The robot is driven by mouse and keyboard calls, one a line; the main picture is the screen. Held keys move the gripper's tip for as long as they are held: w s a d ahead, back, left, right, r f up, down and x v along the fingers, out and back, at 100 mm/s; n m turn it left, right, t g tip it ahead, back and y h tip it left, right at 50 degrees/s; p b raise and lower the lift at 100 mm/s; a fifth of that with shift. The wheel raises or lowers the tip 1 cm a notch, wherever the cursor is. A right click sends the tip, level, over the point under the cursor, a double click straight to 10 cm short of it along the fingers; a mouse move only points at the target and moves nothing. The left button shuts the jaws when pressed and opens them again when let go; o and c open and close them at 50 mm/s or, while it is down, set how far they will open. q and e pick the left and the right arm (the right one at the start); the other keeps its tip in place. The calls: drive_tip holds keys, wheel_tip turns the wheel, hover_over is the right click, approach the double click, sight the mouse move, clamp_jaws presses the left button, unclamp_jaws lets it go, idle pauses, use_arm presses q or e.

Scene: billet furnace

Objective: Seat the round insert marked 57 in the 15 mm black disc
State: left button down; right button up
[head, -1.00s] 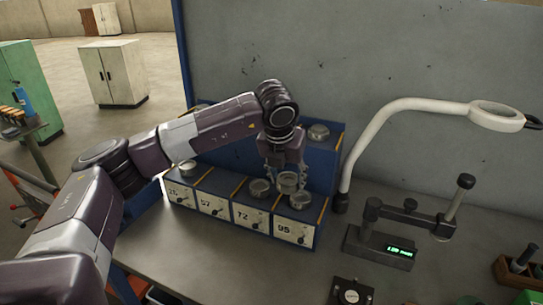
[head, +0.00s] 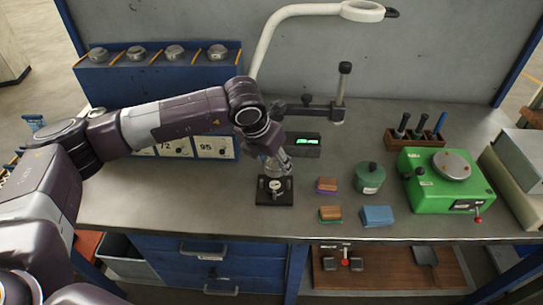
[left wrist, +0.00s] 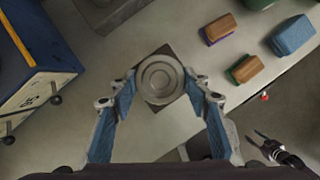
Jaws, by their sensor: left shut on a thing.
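My left gripper (head: 275,168) is over the dark square fixture (head: 287,199) on the bench. In the left wrist view the left gripper (left wrist: 160,82) is shut on a round metal insert (left wrist: 160,78) with concentric rings. The insert hides most of the dark fixture (left wrist: 151,107) below it, and I cannot read its mark. A pale round face (head: 275,186) shows on the fixture under the gripper. I cannot tell the exact gap between insert and fixture. A dark jointed shape at lower right, apparently my right gripper (left wrist: 268,145), shows small; its jaws are unclear.
The blue insert rack (head: 95,77) stands at the back left with several round pieces on its upper row. A gauge stand (head: 322,112) is close behind the gripper. Coloured blocks (head: 330,214), a green pot (head: 370,178) and a green machine (head: 420,190) stand to the right.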

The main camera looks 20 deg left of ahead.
sight(272, 167)
use_arm(q)
drive_tip(key=shift+w+f, duration=0.1)
drive_tip(key=shift+f, duration=0.55)
wheel_tip(272, 167, down, 2)
drive_tip(key=shift+f+b, duration=0.25)
drive_tip(key=shift+b, duration=0.5)
drive_tip(key=shift+f, duration=0.7)
use_arm(e)
drive_tip(key=shift+w+a+f, duration=0.1)
drive_tip(key=shift+w+f, duration=0.05)
drive_tip(key=shift+f, duration=0.4)
drive_tip(key=shift+w+f, duration=0.1)
drive_tip(key=shift+f, duration=0.45)
drive_tip(key=shift+s, duration=0.1)
use_arm(q)
drive_tip(key=shift+b, duration=0.4)
use_arm(e)
drive_tip(key=shift+f, duration=0.1)
use_arm(q)
drive_tip(key=shift+b, duration=0.3)
use_arm(e)
drive_tip(key=shift+f, duration=0.3)
drive_tip(key=shift+f, duration=0.15)
use_arm(q)
drive_tip(key=shift+b, duration=0.4)
use_arm(e)
drive_tip(key=shift+f, duration=0.3)
